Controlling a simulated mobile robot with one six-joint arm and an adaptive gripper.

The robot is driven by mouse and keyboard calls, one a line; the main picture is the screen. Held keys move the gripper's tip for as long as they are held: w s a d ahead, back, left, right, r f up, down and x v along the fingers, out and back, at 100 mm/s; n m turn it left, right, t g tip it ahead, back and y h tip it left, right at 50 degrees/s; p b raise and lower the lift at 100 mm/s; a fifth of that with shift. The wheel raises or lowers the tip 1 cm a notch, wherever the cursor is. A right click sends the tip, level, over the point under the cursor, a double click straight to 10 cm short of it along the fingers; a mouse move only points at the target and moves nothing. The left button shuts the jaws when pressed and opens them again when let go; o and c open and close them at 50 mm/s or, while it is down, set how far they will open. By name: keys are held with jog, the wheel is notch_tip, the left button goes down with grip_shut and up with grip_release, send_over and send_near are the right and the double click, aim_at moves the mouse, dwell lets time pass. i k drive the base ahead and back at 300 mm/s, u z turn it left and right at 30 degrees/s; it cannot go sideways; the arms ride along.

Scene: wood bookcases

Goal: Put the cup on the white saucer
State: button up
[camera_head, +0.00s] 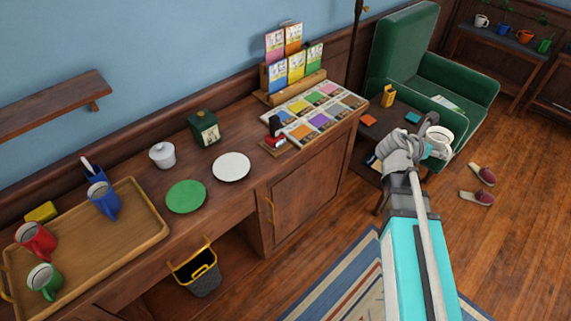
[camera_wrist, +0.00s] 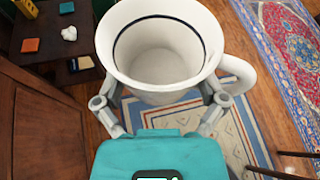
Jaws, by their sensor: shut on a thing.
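A white cup (camera_head: 439,136) is held at the end of my arm, to the right of the wooden cabinet in the head view. In the wrist view the cup (camera_wrist: 160,85) is upright and empty, with a dark ring inside its rim and its handle to the right. My gripper (camera_head: 415,148) is shut on the cup, a finger on each side of it in the wrist view (camera_wrist: 164,100). The white saucer (camera_head: 231,166) lies bare on the cabinet top, well left of my gripper. A green saucer (camera_head: 186,196) lies beside it.
A wooden tray (camera_head: 119,243) holds red, green and blue mugs. A lidded white pot (camera_head: 162,154), green box (camera_head: 204,128), stamp (camera_head: 275,138) and packet display (camera_head: 304,95) stand around the saucers. A low table (camera_head: 371,143) and green armchair (camera_head: 397,57) are at right.

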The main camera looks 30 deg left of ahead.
aim_at(234, 169)
jog(key=u, duration=1.6)
jog(key=i, duration=0.65)
jog(key=u, duration=0.05)
jog(key=k, duration=0.6)
